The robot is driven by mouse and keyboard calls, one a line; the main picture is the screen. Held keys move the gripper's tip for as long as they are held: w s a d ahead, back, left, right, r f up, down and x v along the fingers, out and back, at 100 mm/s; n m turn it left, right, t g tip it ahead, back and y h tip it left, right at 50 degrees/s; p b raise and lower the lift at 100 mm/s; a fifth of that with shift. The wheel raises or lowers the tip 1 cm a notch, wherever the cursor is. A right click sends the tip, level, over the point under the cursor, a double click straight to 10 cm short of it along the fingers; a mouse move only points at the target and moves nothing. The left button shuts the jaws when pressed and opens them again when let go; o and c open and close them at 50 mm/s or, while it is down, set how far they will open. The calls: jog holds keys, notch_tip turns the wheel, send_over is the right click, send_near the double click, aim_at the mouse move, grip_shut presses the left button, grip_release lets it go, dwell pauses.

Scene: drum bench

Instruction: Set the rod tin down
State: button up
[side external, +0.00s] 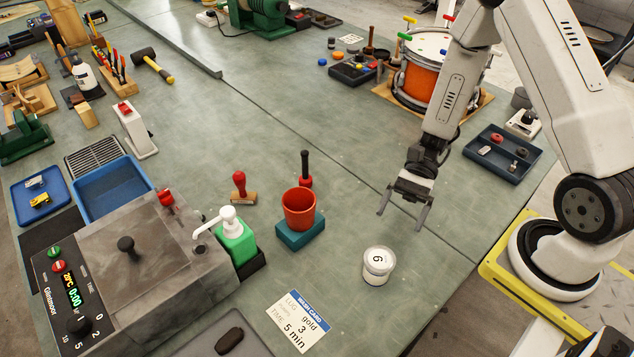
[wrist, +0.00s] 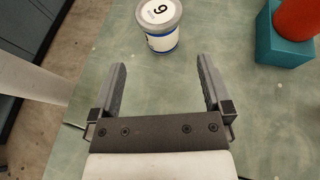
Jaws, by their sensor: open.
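A small white tin (side external: 377,267) with a 6 on its lid stands upright on the green bench; I take it to be the rod tin. In the wrist view the tin (wrist: 162,38) shows a blue band and sits just past the fingertips, roughly centred between them. My gripper (side external: 402,217) is open and empty above the bench, to the upper right of the tin in the side view. In the wrist view the fingers of my gripper (wrist: 161,66) are spread wide, with bare bench between them. They appear not to touch the tin.
A red cup (side external: 299,208) on a teal block (side external: 300,238) stands left of the tin. A printed card (side external: 298,321) lies at the front. A green pump bottle (side external: 235,240) and a grey machine (side external: 150,260) are further left. A dark tray (side external: 502,153) lies right. Bench around the tin is clear.

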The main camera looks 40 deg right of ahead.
jog(key=shift+w+d+r, duration=0.2)
jog(key=shift+d+r, duration=0.1)
jog(key=shift+d, duration=0.35)
jog(key=shift+h, duration=0.3)
notch_tip(320, 180, up, 10)
jog(key=w+d+n+t+h, duration=0.1)
jog(key=n+t+h, duration=0.5)
jog(key=n+h, duration=0.6)
jog(key=shift+w+d+f+n+t, duration=0.15)
jog(key=shift+w+d+n+t, duration=0.2)
jog(key=shift+w+n, duration=0.7)
jog(key=shift+s+a, duration=0.1)
jog(key=shift+s, duration=0.1)
